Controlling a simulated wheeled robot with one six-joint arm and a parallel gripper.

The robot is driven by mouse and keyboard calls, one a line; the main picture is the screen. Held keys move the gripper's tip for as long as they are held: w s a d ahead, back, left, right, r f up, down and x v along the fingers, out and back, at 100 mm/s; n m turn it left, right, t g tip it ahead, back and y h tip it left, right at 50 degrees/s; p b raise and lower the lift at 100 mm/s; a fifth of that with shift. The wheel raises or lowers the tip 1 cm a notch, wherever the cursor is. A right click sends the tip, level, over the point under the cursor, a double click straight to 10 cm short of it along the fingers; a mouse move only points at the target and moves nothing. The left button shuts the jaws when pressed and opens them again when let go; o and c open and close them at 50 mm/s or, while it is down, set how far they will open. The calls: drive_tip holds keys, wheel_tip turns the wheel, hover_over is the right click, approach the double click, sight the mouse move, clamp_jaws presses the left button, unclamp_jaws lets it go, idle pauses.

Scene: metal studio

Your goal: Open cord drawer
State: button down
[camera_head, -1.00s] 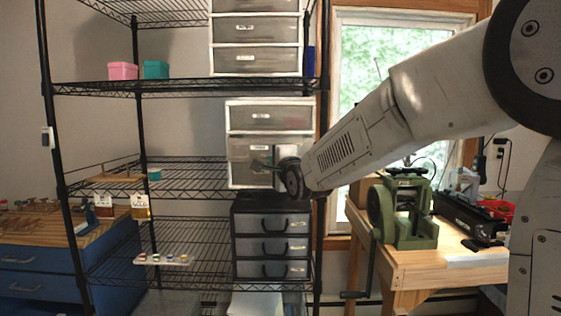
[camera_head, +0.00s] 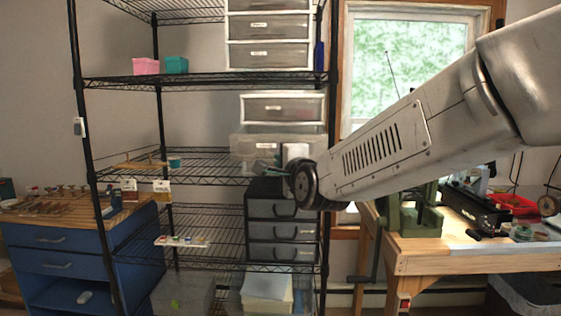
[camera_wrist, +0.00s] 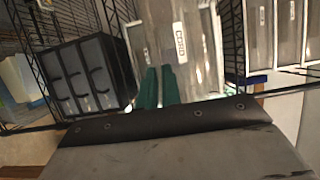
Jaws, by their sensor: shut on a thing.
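The cord drawer (camera_head: 248,147) is the lower drawer of the small white two-drawer unit on the middle shelf. It stands pulled out from the unit, with its translucent front towards me. In the wrist view its front with the CORD label (camera_wrist: 205,70) fills the upper middle, turned on its side. My gripper (camera_head: 268,168) is at the lower part of the drawer front. Its green fingertips (camera_wrist: 158,88) are close together against the drawer front, shut on the drawer. The exact grip spot is partly hidden by the fingers.
The closed upper drawer (camera_head: 282,108) is just above. A black unit with grey drawers (camera_head: 268,230) stands below. A wooden workbench (camera_head: 455,262) stands at right.

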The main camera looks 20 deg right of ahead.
drive_tip(key=c, duration=1.6)
unclamp_jaws()
drive_tip(key=s, duration=0.7)
drive_tip(key=shift+s+d, duration=0.3)
drive_tip(key=shift+s, duration=0.05)
